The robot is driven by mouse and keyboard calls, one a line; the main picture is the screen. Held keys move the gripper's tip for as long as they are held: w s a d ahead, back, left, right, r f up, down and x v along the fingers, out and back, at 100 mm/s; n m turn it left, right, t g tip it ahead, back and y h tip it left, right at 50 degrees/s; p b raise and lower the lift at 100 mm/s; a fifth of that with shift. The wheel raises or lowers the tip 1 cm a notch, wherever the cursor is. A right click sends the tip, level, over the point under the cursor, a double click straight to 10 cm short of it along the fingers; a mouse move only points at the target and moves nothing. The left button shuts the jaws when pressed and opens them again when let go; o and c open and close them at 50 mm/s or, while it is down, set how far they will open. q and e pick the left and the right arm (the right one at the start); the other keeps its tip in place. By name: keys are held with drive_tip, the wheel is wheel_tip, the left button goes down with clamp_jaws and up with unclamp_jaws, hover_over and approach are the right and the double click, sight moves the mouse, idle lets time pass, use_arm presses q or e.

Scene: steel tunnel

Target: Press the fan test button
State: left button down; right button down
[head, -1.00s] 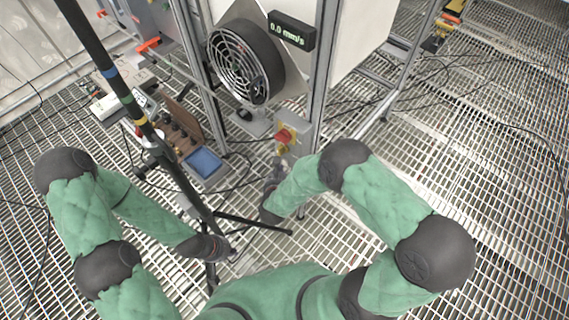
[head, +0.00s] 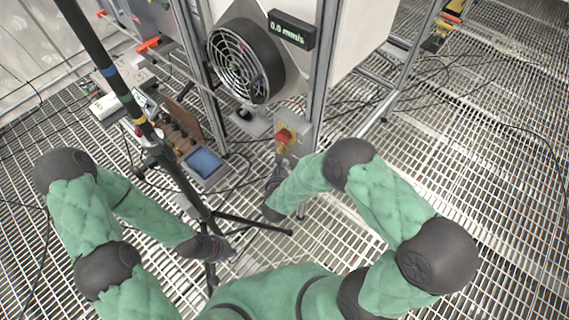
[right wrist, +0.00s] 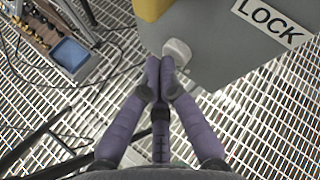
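The grey control box (head: 295,147) with a red and yellow rotary switch (head: 285,136) sits on the frame post below the fan (head: 245,62). In the right wrist view the box (right wrist: 225,45) carries a LOCK label and a pale, rounded, button-like piece (right wrist: 178,50). My right gripper (right wrist: 161,66) has its fingertips together, with nothing between them. The tips appear just beside and below the pale piece; I cannot tell whether they touch. In the head view my right gripper (head: 277,172) is below the box. My left gripper (head: 230,251) is low at the left; its fingers are unclear.
A display (head: 291,30) above the fan seems to read 0.0 mm/s. A black tripod pole (head: 175,165) stands between my arms. A blue tray (head: 204,162) and tool rack stand behind it. Cables lie on the grating floor, which is open at right.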

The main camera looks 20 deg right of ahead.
drive_tip(key=shift+d, duration=0.1)
idle(0.3)
drive_tip(key=shift+s+a, duration=0.3)
drive_tip(key=shift+a, duration=0.25)
drive_tip(key=shift+s+a, duration=0.55)
drive_tip(key=shift+a, duration=0.3)
drive_tip(key=shift+s+a, duration=0.55)
drive_tip(key=shift+a, duration=0.25)
drive_tip(key=shift+s+a, duration=0.55)
drive_tip(key=shift+a, duration=0.3)
